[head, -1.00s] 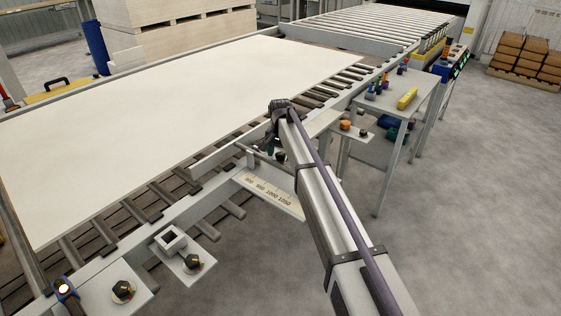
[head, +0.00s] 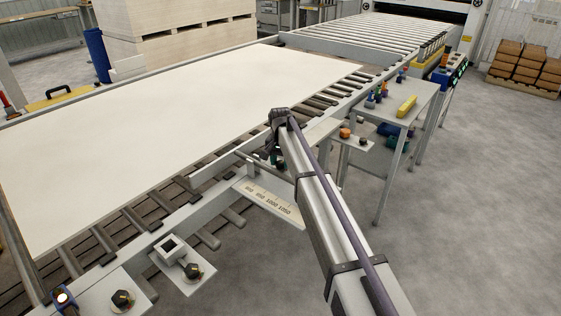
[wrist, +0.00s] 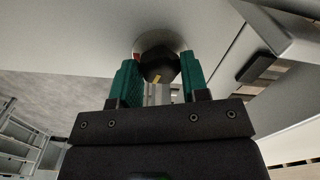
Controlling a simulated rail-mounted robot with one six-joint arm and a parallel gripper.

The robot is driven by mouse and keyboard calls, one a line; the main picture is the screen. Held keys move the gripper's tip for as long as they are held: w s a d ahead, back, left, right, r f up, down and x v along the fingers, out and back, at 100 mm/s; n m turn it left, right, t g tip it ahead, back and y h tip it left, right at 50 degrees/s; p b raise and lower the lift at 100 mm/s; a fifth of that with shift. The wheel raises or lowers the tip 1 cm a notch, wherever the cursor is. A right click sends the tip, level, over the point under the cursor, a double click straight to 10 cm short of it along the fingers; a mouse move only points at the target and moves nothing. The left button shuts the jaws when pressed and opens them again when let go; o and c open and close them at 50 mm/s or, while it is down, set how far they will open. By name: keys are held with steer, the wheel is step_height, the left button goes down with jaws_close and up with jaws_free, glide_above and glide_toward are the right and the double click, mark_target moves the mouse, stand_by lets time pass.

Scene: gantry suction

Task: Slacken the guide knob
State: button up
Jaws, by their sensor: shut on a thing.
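In the head view my gripper (head: 273,154) is at the near rail of the roller table, just above the printed scale (head: 268,202). My wrist and arm hide the held knob there. I cannot tell from the frames whether the knob has turned.
Two other black knobs (head: 192,271) (head: 121,300) sit on plates at the lower left. A large white board (head: 150,130) covers the rollers. A side table (head: 385,108) with a yellow block (head: 406,106) stands right of my arm.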

mark_target(281, 162)
steer(key=shift+n, duration=3)
steer(key=o, duration=0.9)
step_height(281, 162, up, 11)
steer(key=p, duration=1)
steer(key=shift+f+p, duration=0.1)
steer(key=shift+p, duration=0.3)
